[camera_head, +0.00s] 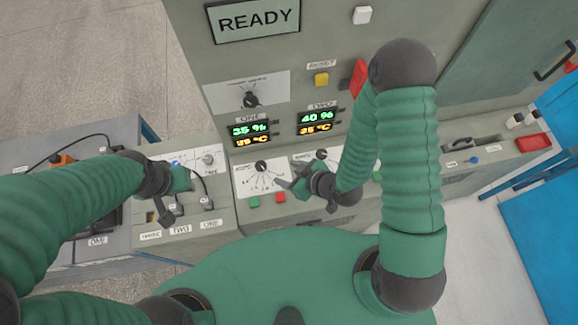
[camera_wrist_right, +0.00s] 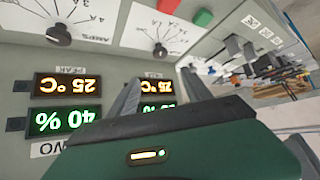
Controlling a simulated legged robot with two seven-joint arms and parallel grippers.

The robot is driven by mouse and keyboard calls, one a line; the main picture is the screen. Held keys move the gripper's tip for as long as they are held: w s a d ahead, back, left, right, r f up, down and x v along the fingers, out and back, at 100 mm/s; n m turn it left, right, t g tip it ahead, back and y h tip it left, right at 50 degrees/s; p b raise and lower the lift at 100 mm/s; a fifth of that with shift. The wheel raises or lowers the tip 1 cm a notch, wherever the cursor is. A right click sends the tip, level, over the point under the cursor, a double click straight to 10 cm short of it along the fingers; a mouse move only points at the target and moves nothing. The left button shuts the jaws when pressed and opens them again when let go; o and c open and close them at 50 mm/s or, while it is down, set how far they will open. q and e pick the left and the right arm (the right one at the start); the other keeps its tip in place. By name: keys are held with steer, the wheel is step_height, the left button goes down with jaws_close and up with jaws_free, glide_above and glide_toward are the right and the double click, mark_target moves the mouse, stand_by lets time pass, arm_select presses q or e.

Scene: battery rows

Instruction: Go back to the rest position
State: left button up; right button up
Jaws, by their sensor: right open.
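My right gripper (camera_head: 290,179) is open and empty in the head view, in front of the panel's lower dials. The right wrist view shows its two grey fingers (camera_wrist_right: 160,92) apart, with nothing between them. My left gripper (camera_head: 182,203) is over the left part of the console, by a black cable and the labelled slots. Its jaw opening is too small and dark to judge.
The grey panel has a READY screen (camera_head: 254,20), lit displays (camera_head: 251,134), a yellow button (camera_head: 321,79) and a red lever (camera_head: 358,78). A white dial plate (camera_head: 262,179) has green and red buttons below. A blue table (camera_head: 545,215) stands at right.

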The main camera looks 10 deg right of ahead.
stand_by(0.4)
steer(key=d+m+g+h+b, duration=0.3)
steer(key=d+m+h+b, duration=0.2)
steer(key=d+b, duration=0.6)
steer(key=s, duration=0.1)
steer(key=s+r+m+g+b, duration=0.1)
steer(key=s, duration=0.1)
steer(key=s+r+m, duration=0.1)
steer(key=shift+s+d+r+h+b, duration=0.2)
steer(key=shift+d+r+h+b, duration=0.1)
steer(key=shift+d+b, duration=0.1)
